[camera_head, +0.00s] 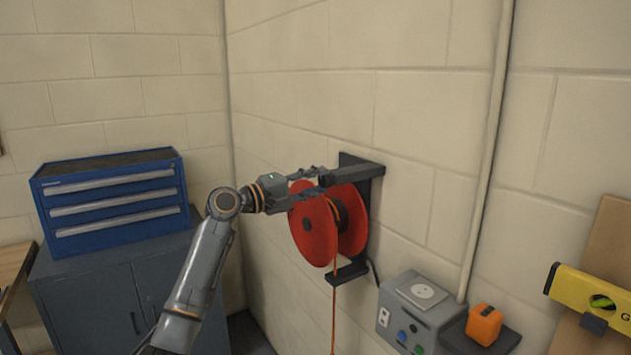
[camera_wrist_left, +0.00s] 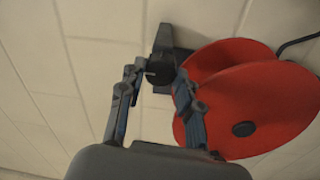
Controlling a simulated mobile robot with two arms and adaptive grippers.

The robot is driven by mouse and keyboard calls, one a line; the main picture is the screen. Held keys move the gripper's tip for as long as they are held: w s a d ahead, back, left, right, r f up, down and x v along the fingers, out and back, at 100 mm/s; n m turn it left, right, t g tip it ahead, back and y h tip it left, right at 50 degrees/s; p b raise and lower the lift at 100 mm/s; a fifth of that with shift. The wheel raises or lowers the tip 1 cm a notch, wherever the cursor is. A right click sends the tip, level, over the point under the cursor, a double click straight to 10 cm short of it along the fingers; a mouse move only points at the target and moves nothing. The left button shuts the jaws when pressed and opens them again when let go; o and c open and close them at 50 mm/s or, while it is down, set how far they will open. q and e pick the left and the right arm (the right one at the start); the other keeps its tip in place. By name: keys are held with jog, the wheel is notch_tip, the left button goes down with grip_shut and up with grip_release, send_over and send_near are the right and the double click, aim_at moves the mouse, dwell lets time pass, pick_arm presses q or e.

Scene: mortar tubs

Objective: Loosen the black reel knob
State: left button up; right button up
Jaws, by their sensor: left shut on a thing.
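The red cable reel (camera_head: 316,232) hangs on a dark wall bracket (camera_head: 362,166), with an orange cable running down from it. My left gripper (camera_head: 322,179) is at the top of the reel, in front of the bracket. In the left wrist view, its two fingers (camera_wrist_left: 161,76) stand on either side of a black knob (camera_wrist_left: 159,71) at the bracket's arm and are shut on it. The red reel (camera_wrist_left: 255,105) is just right of the fingers there. In the head view the fingers partly cover the knob. My right gripper is in neither view.
A grey socket box (camera_head: 420,312) is on the wall below right of the reel, beside an orange object (camera_head: 484,324) on a small shelf. A yellow level (camera_head: 590,298) is at far right. A blue drawer chest (camera_head: 112,200) stands on a grey cabinet at left.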

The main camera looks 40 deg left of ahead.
pick_arm(q)
jog(key=shift+a+r, duration=0.1)
jog(key=o, duration=1.2)
jog(key=shift+c, duration=0.2)
jog(key=v, duration=1.2)
jog(key=shift+w+f, duration=0.1)
jog(key=shift+f, duration=0.1)
